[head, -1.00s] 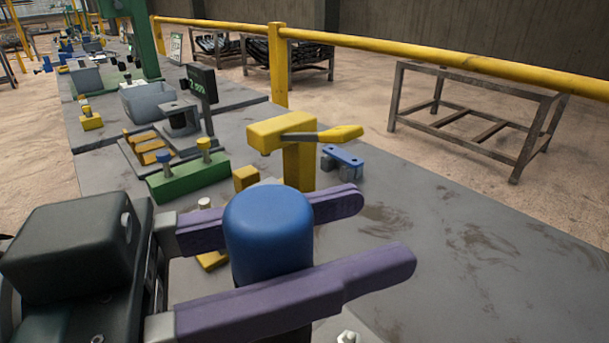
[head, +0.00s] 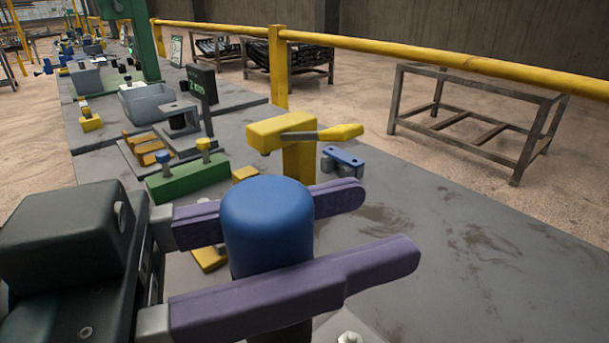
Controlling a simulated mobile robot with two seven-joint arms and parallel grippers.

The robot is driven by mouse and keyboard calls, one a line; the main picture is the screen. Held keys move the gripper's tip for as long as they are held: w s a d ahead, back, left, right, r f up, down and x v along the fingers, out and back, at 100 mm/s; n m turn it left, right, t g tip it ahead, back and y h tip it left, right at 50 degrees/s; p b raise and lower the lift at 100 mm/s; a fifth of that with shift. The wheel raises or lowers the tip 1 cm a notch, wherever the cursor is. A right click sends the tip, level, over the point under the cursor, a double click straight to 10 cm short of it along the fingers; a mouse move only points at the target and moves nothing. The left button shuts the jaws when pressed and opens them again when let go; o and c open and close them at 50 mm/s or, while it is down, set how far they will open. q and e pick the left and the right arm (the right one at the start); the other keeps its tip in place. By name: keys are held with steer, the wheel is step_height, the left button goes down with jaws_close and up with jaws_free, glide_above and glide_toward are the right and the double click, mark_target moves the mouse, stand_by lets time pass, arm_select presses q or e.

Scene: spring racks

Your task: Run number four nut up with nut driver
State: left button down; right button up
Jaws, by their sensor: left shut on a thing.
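My left gripper (head: 315,238) shows large in the head view, with two purple fingers. It is shut on the nut driver (head: 267,222), which has a blue rounded cap above a dark body. A light metal hex nut or bolt head (head: 350,338) shows at the bottom edge, just below the near finger. I cannot tell whether it is number four. My right gripper is not in view.
A yellow post with a crosspiece and lever (head: 300,135) stands just behind the gripper. A green block with pegs (head: 188,178) and a blue-topped clamp (head: 343,157) are nearby. The grey bench top (head: 460,250) is clear at right. A yellow rail (head: 430,55) runs behind.

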arm_select(q)
steer(key=shift+b, duration=0.75)
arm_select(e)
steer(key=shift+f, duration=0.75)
arm_select(q)
steer(key=shift+r, duration=0.1)
stand_by(0.3)
steer(key=c, duration=0.9)
jaws_free()
jaws_close()
